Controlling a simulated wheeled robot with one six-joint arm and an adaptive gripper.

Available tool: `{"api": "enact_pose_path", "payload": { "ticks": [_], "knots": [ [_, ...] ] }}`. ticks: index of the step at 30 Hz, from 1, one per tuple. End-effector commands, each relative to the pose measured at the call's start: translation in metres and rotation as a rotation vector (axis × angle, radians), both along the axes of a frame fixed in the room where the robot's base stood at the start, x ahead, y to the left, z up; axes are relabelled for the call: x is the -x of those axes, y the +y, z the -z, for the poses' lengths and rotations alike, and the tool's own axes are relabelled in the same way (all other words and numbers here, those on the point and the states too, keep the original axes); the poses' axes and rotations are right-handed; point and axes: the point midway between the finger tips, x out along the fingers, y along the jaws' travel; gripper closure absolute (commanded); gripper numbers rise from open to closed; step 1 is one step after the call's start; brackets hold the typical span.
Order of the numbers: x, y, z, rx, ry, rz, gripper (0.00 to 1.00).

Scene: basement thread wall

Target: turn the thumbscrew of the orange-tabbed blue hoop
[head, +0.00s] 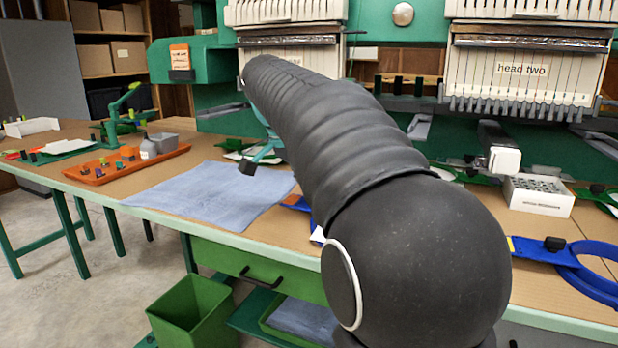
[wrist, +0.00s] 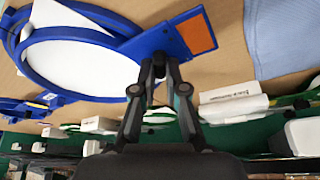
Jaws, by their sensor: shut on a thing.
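The orange-tabbed blue hoop lies on the tan table, with its ring (wrist: 28,62) on the left of the wrist view and white material inside it. Its orange tab (wrist: 195,32) sits on the blue bracket to the right. My gripper (wrist: 160,66) is at the bracket beside the ring, its fingers shut on the small dark thumbscrew (wrist: 160,55), which the fingertips mostly cover. In the head view my arm hides the gripper and most of the hoop; only the orange tab (head: 297,202) and a bit of blue show.
Another blue hoop (head: 592,287), with a yellow tab (head: 511,243), lies at the right. A blue cloth (head: 210,193) lies left of my arm. A white box (head: 538,196) stands at the back right, below the machine heads. An orange tray (head: 125,167) holds small items.

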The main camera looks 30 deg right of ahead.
Motion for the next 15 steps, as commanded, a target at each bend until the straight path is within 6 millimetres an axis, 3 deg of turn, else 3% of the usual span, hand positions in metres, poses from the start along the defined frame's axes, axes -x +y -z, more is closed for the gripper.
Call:
{"api": "enact_pose_path", "payload": {
  "ticks": [15],
  "knots": [
    [-0.0023, -0.0004, 0.0006, 0.001, 0.004, 0.492, 1.0]
  ]
}}
